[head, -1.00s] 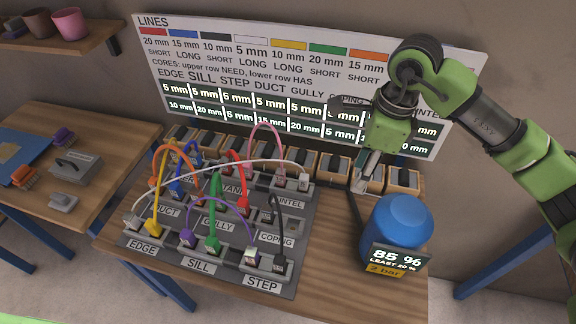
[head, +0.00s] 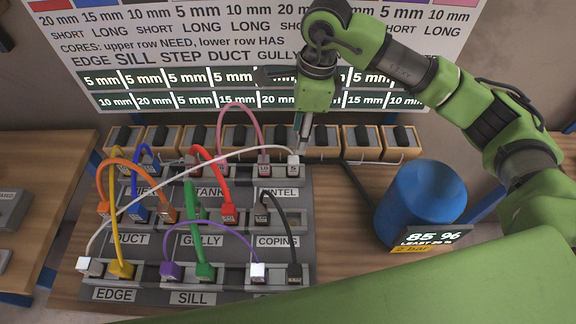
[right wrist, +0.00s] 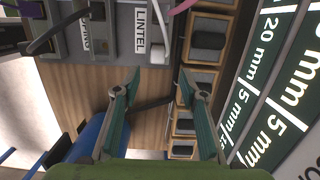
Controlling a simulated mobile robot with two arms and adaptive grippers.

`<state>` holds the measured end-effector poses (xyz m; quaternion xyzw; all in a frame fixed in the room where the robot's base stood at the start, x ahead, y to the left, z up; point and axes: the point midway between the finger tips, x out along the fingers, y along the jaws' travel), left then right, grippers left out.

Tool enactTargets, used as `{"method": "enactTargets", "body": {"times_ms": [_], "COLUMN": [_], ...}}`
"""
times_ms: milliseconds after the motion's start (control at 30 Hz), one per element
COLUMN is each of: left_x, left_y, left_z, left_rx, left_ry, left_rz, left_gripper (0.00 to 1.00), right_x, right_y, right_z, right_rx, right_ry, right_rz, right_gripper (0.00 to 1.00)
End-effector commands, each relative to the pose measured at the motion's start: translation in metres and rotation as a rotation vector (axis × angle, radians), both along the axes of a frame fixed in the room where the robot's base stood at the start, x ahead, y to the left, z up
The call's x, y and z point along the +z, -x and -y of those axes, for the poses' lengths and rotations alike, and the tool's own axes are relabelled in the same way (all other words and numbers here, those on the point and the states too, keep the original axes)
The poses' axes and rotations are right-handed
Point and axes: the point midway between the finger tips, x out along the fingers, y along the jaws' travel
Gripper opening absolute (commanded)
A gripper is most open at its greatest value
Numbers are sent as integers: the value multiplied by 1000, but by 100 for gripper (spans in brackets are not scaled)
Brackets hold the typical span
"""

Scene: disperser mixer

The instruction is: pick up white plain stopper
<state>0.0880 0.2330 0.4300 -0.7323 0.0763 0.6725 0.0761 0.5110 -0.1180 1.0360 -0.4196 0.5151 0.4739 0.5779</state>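A white cable (head: 190,165) arches over the grey socket board (head: 300,215). One white end plug (head: 292,167) stands in the upper row above the LINTEL label; the other white end (head: 90,265) is at EDGE. A white-topped block (head: 258,271) stands at the lower right of the board, by the purple cable's end. I cannot tell which of these is the white plain stopper. My right gripper (head: 302,146) points down just above and behind the LINTEL plugs; in the right wrist view (right wrist: 160,78) its fingers are apart with nothing between them. My left gripper is out of view.
Wooden boxes with dark inserts (head: 355,141) line up behind the board. A pink cable (head: 240,108) arches close to my right gripper. A blue tank (head: 425,193) with a display (head: 425,240) stands at the right. Bare table (head: 345,225) lies between board and tank.

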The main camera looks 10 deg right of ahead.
Motion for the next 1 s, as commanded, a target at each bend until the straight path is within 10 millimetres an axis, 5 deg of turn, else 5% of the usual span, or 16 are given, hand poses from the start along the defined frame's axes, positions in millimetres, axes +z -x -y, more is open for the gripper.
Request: {"method": "enactTargets", "body": {"times_ms": [300, 700, 1000], "left_x": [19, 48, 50], "left_y": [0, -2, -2], "left_z": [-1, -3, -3], "left_rx": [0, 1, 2], "left_ry": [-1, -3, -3], "left_rz": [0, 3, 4], "left_gripper": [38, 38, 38], "right_x": [-55, -93, -117], "right_y": [0, 1, -2], "right_z": [-7, -15, -17], "right_rx": [-1, 0, 0], "right_ry": [-1, 1, 0], "right_rz": [-3, -6, 0], "right_gripper": [39, 39, 39]}}
